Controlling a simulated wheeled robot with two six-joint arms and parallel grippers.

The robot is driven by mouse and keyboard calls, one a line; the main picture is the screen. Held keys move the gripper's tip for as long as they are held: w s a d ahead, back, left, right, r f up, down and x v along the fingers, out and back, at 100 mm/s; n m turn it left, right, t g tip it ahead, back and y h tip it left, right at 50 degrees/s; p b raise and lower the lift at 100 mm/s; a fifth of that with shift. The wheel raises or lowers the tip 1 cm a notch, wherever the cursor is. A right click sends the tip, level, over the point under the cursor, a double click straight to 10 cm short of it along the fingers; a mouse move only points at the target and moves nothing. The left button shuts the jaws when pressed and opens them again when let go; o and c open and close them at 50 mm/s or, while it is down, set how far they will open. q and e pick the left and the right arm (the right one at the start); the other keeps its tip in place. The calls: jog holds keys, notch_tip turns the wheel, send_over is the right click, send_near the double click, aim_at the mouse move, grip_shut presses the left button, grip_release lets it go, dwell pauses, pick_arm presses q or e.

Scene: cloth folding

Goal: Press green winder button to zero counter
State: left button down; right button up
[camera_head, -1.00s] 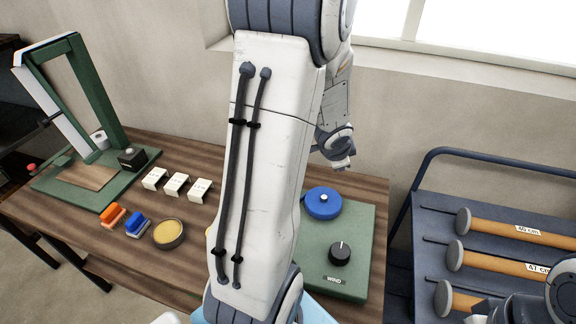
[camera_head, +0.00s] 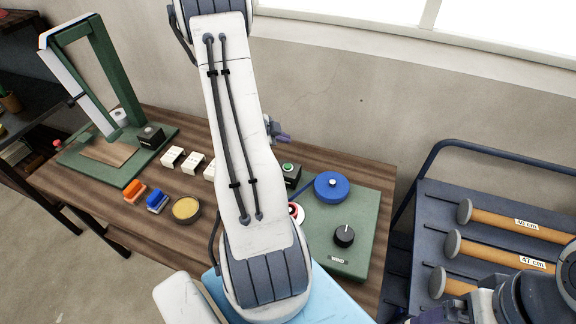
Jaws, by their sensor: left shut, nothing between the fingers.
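The green winder button (camera_head: 288,167) sits on a small black box (camera_head: 292,177) at the back left of the green winder base (camera_head: 365,212). My left arm crosses the middle of the view and hides part of the winder's left side. My left gripper (camera_head: 283,138) shows small beyond the arm, above and behind the button in the picture, apart from it. It is shut and empty. I cannot make out the counter's reading. My right gripper is not in view; only part of my right arm shows at the lower right.
The winder base carries a blue disc (camera_head: 332,187) and a black knob (camera_head: 344,235). White blocks (camera_head: 193,164), stamps (camera_head: 157,201) and a round yellow-topped tin (camera_head: 186,209) lie to the left. A rack with tubes (camera_head: 510,215) stands at the right.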

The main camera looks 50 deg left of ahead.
pick_arm(q)
jog(key=b, duration=0.7)
send_over(285, 167)
notch_tip(285, 167, down, 8)
jog(key=shift+r, duration=0.15)
jog(key=shift+f+b, duration=0.5)
jog(key=shift+b, duration=0.1)
jog(key=shift+s+f, duration=0.1)
dwell(0.9)
jog(key=shift+f, duration=0.3)
jog(key=shift+f+b, duration=0.5)
jog(key=shift+b, duration=0.1)
dwell(0.5)
jog(key=shift+r, duration=0.1)
jog(key=shift+r+p, duration=0.8)
jog(key=shift+p, duration=0.1)
